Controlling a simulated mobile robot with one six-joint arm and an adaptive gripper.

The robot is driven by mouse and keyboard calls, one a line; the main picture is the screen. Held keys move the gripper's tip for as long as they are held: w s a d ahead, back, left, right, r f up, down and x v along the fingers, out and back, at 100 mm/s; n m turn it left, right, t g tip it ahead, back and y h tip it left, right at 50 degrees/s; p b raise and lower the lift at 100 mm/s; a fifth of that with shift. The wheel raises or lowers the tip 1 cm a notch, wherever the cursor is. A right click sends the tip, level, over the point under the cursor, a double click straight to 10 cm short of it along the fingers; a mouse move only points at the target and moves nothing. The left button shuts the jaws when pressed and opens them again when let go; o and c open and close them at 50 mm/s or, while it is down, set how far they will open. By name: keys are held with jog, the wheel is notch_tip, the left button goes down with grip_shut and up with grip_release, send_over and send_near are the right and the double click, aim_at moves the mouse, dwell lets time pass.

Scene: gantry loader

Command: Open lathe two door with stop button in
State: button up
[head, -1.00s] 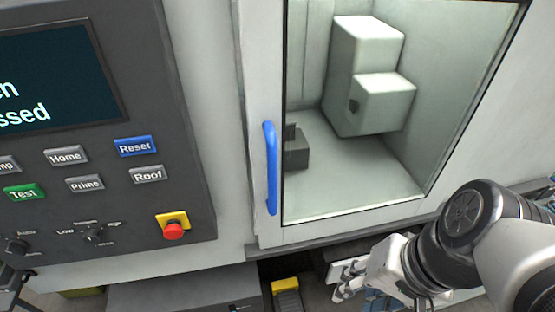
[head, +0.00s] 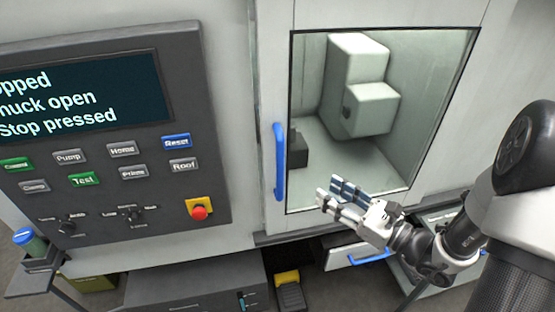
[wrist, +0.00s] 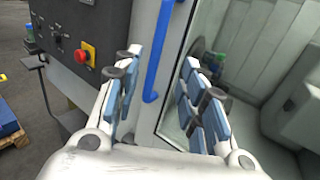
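The lathe door (head: 300,222) is shut, with a large window and a blue vertical handle (head: 280,162) on its left side. The red stop button (head: 199,212) sits on a yellow plate at the lower right of the control panel. The screen (head: 85,100) reads in part "Stop pressed" and "chuck open". My gripper (head: 333,193) is open and empty in front of the lower part of the window, right of the handle. In the wrist view the blue handle (wrist: 158,60) shows beyond and between the spread fingers, apart from them. The stop button also shows there (wrist: 84,56).
The dark control panel (head: 130,210) stands left of the door. A drawer with a blue handle (head: 370,257) and a yellow pedal (head: 287,278) are below. In the wrist view a wooden pallet (wrist: 12,138) lies at left.

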aim_at(283, 164)
jog(key=x, duration=1.7)
jog(key=shift+a, duration=0.15)
jog(key=shift+c, duration=0.4)
grip_shut()
